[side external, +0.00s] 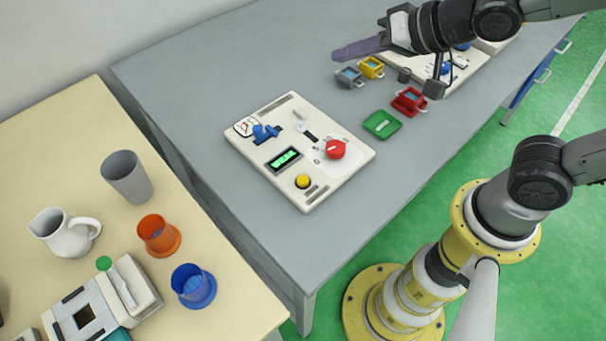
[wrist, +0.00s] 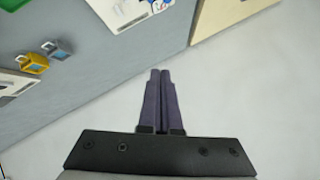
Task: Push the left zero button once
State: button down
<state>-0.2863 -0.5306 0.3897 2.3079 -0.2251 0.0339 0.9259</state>
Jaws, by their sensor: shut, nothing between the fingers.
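A white control panel (side external: 325,180) lies on the grey table in the side external view. No label reading zero is legible. A second white panel (side external: 472,66) lies at the back right, partly hidden by my arm. My gripper (side external: 338,53) is shut and empty above the table's back part, away from the buttons. In the wrist view its purple fingers (wrist: 160,75) lie together, with the first panel's edge (wrist: 115,12) at the top.
A beige table (side external: 90,270) with cups and a jug is at left.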

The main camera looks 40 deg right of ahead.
jog(key=s+a+f+n+g+y, duration=0.2)
jog(key=a+f+n+g, duration=0.1)
jog(key=a+f, duration=0.6)
jog(key=shift+s+a+f, duration=0.2)
jog(key=shift+s+a, duration=0.15)
jog(key=shift+a, duration=0.65)
send_over(309, 183)
jog(key=shift+a+f, duration=0.1)
jog(key=shift+f, duration=4.3)
jog(key=shift+f, duration=0.4)
